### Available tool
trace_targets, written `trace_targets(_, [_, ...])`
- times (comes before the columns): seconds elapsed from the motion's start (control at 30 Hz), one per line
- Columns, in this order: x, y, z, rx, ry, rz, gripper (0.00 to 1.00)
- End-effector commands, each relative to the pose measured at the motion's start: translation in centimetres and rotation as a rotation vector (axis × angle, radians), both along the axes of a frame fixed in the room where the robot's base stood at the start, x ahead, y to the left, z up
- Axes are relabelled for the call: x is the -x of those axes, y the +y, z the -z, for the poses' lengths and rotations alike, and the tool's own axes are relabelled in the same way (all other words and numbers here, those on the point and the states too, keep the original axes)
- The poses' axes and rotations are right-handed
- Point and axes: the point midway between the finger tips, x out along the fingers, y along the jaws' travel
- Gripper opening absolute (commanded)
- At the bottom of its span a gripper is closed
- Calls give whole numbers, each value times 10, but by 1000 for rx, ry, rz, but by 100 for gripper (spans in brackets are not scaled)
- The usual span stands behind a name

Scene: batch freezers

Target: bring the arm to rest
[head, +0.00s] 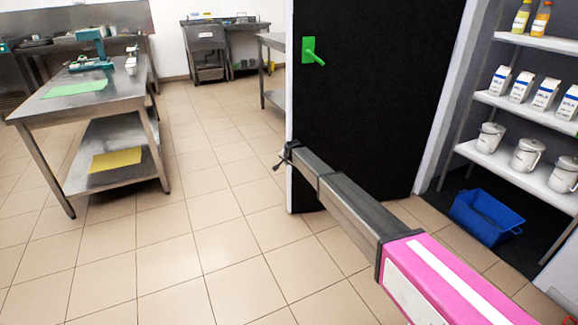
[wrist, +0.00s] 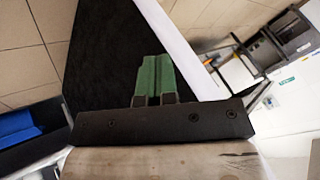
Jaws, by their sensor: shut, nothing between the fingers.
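My arm (head: 345,205), grey with a pink section, reaches from the lower right of the head view toward the middle. My gripper (head: 281,160) is at its far end, small and dark, by the lower left edge of a dark door. In the wrist view my gripper (wrist: 153,60) shows two green fingers lying side by side, shut with nothing between them. The dark door (head: 365,95) stands open at the cold room and carries a green handle (head: 310,52). The handle is well above my gripper and apart from it.
Shelves (head: 540,110) with bottles, cartons and white tubs stand at the right. A blue crate (head: 487,217) is on the floor below them. A steel table (head: 90,100) with a teal machine and a green sheet stands at the left. The tiled floor (head: 190,240) between is clear.

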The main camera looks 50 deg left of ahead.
Motion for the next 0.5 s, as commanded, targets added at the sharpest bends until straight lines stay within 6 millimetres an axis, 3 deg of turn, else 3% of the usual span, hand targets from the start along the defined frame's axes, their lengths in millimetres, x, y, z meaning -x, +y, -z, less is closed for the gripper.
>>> trace_targets(0.2, [20,-8,-28,0,-1,0,0])
trace_targets(0.5, [23,-8,-33,1,-1,1,0])
